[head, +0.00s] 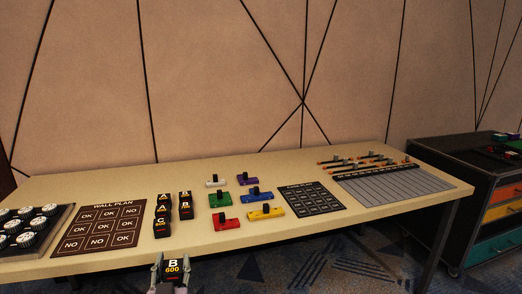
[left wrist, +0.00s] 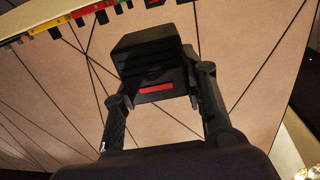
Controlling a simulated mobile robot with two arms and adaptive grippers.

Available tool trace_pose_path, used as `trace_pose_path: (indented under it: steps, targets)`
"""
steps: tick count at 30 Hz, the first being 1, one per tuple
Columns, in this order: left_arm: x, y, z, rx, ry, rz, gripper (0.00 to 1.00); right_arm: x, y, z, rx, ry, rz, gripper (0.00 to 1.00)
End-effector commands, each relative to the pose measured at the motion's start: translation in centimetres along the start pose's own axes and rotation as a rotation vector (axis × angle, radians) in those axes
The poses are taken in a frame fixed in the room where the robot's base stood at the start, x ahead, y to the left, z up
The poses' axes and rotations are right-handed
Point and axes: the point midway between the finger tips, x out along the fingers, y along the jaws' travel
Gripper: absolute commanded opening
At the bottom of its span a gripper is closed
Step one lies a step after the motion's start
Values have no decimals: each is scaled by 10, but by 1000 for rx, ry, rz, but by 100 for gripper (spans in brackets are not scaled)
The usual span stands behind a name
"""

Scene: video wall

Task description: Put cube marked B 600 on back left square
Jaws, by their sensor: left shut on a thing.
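The black cube marked B 600 (head: 172,267) is in my left gripper (head: 171,272), at the bottom of the head view, in front of the table's near edge. Its label faces up, with a white B and orange 600. In the left wrist view the cube (left wrist: 148,55) sits between the two black fingers (left wrist: 158,92), with a red strip on its lower side. The dark WALL PLAN mat (head: 101,227) lies on the table's left part. Its squares read OK or NO, and its back left square (head: 87,216) reads OK with no cube on it. My right gripper is not in view.
Stacked or grouped black cubes (head: 162,214) marked A, B and C stand just right of the mat. Coloured blocks with black knobs (head: 220,199) and a dark card (head: 312,198) lie further right.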

Motion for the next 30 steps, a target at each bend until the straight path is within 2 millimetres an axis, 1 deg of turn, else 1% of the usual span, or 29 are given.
trace_pose_path:
  steps: [1,3,6,9,13,15,16,20,23,27,30]
  targets:
    - [-19,-4,8,4,-5,21,10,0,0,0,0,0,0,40]
    - [-43,-6,13,4,-5,52,10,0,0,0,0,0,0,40]
    - [-73,-8,15,1,-4,95,10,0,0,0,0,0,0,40]
    - [-98,-9,15,-2,-4,132,10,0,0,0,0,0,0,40]
    - [-126,-10,12,-8,-7,175,10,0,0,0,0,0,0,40]
    - [-138,-9,6,-12,-6,194,10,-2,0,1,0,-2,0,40]
    - [-135,-9,-6,-12,-2,191,10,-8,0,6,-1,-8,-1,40]
    - [-134,-9,-29,-12,-3,189,10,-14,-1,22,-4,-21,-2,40]
    - [-133,-10,-50,-13,-3,189,10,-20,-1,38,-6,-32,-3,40]
    - [-133,-10,-84,-13,-3,188,10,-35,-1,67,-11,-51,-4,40]
    - [-133,-10,-105,-13,-4,188,10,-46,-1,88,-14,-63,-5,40]
